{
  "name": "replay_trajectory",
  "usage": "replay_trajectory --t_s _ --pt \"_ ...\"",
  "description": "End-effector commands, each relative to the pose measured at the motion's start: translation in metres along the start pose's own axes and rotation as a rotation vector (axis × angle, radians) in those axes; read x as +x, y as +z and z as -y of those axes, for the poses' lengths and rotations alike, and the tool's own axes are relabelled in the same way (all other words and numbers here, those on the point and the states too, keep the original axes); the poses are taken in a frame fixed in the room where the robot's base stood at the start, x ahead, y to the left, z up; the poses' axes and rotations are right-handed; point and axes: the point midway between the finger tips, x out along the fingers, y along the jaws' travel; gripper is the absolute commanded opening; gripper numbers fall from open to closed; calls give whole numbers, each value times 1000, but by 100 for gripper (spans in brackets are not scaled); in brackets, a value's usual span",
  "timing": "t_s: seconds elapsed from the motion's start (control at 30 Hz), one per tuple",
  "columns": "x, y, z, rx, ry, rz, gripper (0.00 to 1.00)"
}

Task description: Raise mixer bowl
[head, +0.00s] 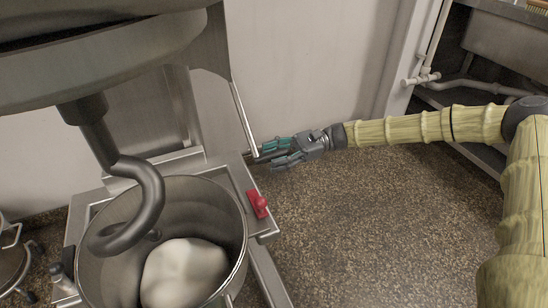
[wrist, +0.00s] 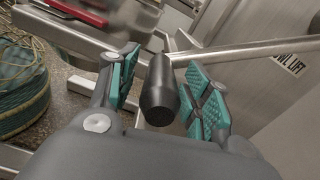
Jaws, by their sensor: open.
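The steel mixer bowl (head: 226,236) sits low in its frame in the head view, holding a pale lump of dough (head: 185,275). The dark dough hook (head: 150,185) hangs down into the bowl's opening. A thin steel lever (head: 243,118) slants down the mixer's side; it also shows in the wrist view (wrist: 245,49), beside a label reading "BOWL LIFT" in part. The lever ends in a black grip (wrist: 160,92). My gripper (head: 264,154) is open at the lever's lower end. In the wrist view its teal pads stand on either side of the black grip, with gaps showing.
A red clamp (head: 258,204) sits on the bowl frame's right arm, below my gripper. The mixer head (head: 100,60) overhangs the bowl. A white wall (head: 310,70) is behind my gripper. Open speckled floor (head: 350,220) lies to the right; a sink (head: 505,40) stands at top right.

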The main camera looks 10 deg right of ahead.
Motion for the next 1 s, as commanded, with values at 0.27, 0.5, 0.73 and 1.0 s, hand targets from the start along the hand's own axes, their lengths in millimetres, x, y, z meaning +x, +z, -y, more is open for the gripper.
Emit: replay_trajectory --t_s 0.27,0.5,0.73,1.0 --pt "1 0 0 0 0 0 49" --pt "1 0 0 0 0 0 7" --pt "1 1 0 0 0 0 0" --pt "1 13 -4 24 1 1 0"
